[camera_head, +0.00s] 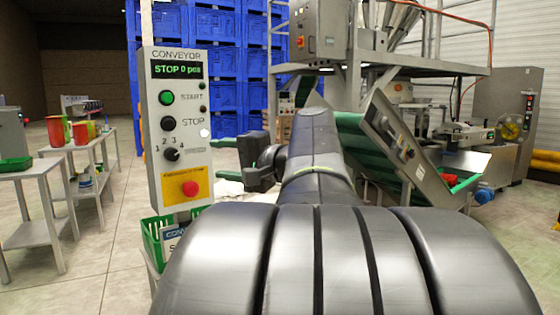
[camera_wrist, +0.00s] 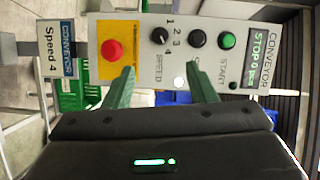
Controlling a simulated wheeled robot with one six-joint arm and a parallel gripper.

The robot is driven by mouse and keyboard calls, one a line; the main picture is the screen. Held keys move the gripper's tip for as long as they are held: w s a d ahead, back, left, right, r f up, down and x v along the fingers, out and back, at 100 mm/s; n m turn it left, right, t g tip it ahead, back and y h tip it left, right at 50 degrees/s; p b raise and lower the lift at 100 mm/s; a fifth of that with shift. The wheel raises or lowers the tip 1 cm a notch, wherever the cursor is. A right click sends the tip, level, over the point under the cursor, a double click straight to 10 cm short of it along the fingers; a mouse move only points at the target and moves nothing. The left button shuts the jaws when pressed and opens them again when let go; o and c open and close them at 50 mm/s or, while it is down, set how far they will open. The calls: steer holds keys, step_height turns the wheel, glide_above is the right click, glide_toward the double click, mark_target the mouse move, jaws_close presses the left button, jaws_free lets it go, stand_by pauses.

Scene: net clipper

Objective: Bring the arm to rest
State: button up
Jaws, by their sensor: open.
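My arm reaches forward through the middle of the head view, with its dark wrist (camera_head: 262,168) just right of the conveyor control panel (camera_head: 151,190). In the wrist view, the two green fingers of my gripper (camera_wrist: 161,68) are spread apart with nothing between them, pointing toward the panel (camera_wrist: 140,38). No contact with the panel shows. The panel carries a green START button (camera_head: 167,98), a black STOP button (camera_head: 168,123), a speed knob (camera_head: 171,154) and a red emergency button (camera_head: 190,188). Its display (camera_head: 177,71) reads "STOP 0 pcs". The fingertips cannot be made out in the head view.
A green crate (camera_head: 152,240) and a conveyor sign are below the panel; the sign (camera_wrist: 69,70) reads "Speed 4". A green inclined conveyor (camera_head: 400,150) stands right of my arm. Blue crates (camera_head: 215,60) are stacked behind. Grey tables (camera_head: 50,190) stand left, with open floor between.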

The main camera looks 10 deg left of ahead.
mark_target(174, 153)
steer(key=shift+a, duration=0.15)
steer(key=x, duration=1.3)
steer(key=shift+w+a, duration=0.2)
steer(key=shift+a, duration=0.1)
steer(key=shift+d, duration=0.15)
steer(key=shift+s, duration=0.1)
steer(key=shift+a+r+n+p, duration=0.25)
steer(key=shift+n+p, duration=0.1)
steer(key=shift+n, duration=0.05)
steer(key=shift+d+r+n+h+p, duration=0.1)
steer(key=shift+r+n+h+p, duration=0.1)
steer(key=shift+n+h+p, duration=0.65)
steer(key=n+h+p, duration=0.1)
steer(key=n+p, duration=0.1)
steer(key=n, duration=0.1)
steer(key=shift+s+r+n, duration=0.1)
steer(key=shift+n, duration=0.15)
steer(key=shift+s+d+n+t+h+p, duration=0.1)
steer(key=shift+d+n+t+h+p, duration=0.05)
steer(key=shift+n+t+h+p, duration=0.2)
steer(key=v, duration=1.2)
